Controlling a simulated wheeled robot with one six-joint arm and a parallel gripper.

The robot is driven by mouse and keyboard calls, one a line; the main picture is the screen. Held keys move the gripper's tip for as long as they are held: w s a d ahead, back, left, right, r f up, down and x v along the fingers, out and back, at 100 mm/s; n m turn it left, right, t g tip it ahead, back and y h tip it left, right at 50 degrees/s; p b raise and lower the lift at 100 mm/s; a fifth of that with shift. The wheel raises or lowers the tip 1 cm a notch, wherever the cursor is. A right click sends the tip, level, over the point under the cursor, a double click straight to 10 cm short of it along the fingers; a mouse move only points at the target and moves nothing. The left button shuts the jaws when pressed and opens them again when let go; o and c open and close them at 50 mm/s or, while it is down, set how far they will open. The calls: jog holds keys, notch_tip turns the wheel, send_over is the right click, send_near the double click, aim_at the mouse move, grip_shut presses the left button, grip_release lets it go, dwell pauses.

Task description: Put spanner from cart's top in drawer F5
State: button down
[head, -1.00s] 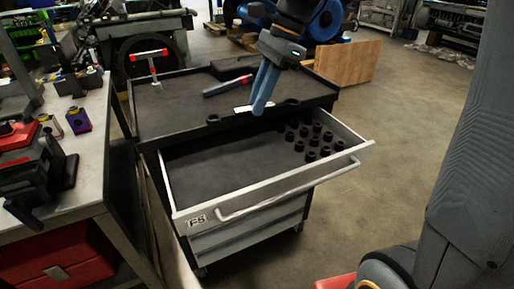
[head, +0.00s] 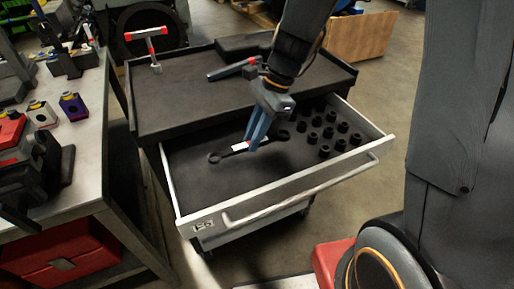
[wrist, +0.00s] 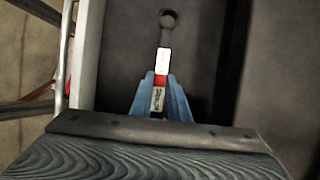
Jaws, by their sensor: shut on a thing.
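The dark spanner (head: 226,152), with a pale label in its middle, lies lengthwise across the open drawer, over or on its dark floor. I cannot tell whether it touches the floor. In the wrist view the spanner's ring end (wrist: 167,19) points away from my gripper (wrist: 160,88), and the other end is hidden. Drawer F5 (head: 291,191) is pulled out of the cart (head: 180,103), its label small and blurred on the front left.
Several black sockets (head: 327,132) stand at the drawer's right. On the cart's top lie a blue-grey tool with a red end (head: 232,70), a red-and-white T-shaped tool (head: 152,42) and a dark case (head: 243,45). A workbench (head: 85,165) stands at left. The drawer's left floor is clear.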

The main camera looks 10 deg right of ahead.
aim_at(254, 160)
jog(key=shift+f, duration=2.5)
jog(key=shift+f, duration=0.1)
jog(key=c, duration=1.7)
grip_release()
